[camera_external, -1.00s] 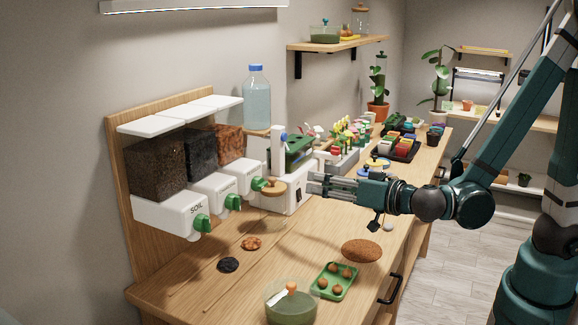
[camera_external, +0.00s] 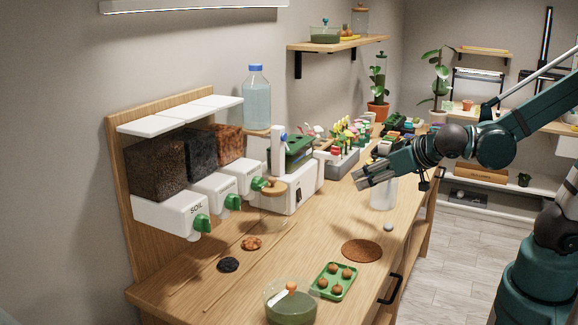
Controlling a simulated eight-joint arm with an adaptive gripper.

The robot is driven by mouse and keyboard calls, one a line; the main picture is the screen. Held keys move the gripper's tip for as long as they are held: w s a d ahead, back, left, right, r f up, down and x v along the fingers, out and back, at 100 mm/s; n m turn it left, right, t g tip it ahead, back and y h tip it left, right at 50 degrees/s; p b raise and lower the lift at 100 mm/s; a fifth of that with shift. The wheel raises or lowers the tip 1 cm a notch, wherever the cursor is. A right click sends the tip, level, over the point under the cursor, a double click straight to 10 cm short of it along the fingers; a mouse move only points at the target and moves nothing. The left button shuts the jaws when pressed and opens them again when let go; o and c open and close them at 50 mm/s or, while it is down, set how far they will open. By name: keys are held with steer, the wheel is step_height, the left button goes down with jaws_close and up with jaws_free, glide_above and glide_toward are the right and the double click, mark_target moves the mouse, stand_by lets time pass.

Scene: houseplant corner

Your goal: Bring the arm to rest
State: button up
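My gripper (camera_external: 362,180) is above the wooden worktop (camera_external: 300,262), toward its right side. Its fingers point left and slightly down. The fingers look spread with a gap between them, and nothing shows between them. My forearm comes in from the right edge, above the floor.
The soil dispenser (camera_external: 172,214) and a machine with a water bottle (camera_external: 257,100) stand along the left wall. A brown round mat (camera_external: 362,251), a green tray (camera_external: 335,281) and a glass bowl (camera_external: 291,303) lie in front. The floor (camera_external: 460,260) at right is clear.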

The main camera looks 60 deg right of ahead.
steer(key=s+r+n+g+y+p, duration=0.1)
steer(key=s+n+g+y, duration=0.2)
steer(key=s, duration=1.1)
steer(key=shift+s+r+n+y, duration=0.2)
steer(key=shift+r+n+y, duration=0.1)
steer(key=shift+n+y, duration=0.2)
stand_by(2.7)
